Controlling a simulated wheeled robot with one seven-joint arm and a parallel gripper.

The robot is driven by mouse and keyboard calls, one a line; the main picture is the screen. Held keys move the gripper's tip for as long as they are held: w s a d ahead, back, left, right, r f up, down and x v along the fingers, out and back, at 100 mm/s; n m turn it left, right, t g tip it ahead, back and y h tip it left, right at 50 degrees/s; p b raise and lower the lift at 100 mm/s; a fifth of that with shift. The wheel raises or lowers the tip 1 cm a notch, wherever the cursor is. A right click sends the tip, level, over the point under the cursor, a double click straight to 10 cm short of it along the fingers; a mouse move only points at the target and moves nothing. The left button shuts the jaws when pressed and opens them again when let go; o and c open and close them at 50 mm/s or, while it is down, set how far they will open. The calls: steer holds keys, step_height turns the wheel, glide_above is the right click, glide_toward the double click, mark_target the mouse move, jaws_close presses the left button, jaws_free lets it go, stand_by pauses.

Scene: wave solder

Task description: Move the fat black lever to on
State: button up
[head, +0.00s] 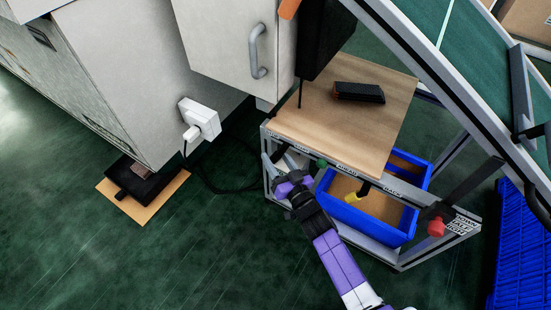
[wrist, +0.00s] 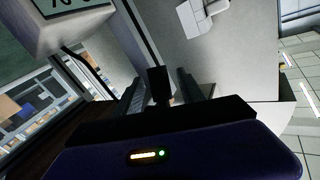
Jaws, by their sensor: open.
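My gripper (head: 274,163) is at the left end of the bench's front rail in the head view, fingers pointing up and left. It is open. In the wrist view, a thick dark block (wrist: 158,84), which looks like the fat black lever, stands between the two fingers (wrist: 161,88). Gaps show beside it, and I cannot tell whether either finger touches it. In the head view my gripper hides that spot, so the lever's position against its on mark cannot be read.
The rail also carries a green knob (head: 322,163), a yellow-ended lever (head: 352,197) and a red-ended lever (head: 436,228). A wooden board (head: 320,118) with a black block (head: 359,92) lies above blue bins (head: 390,236). A grey cabinet (head: 225,45) stands close behind.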

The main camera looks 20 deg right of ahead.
steer(key=shift+w, duration=0.25)
jaws_close()
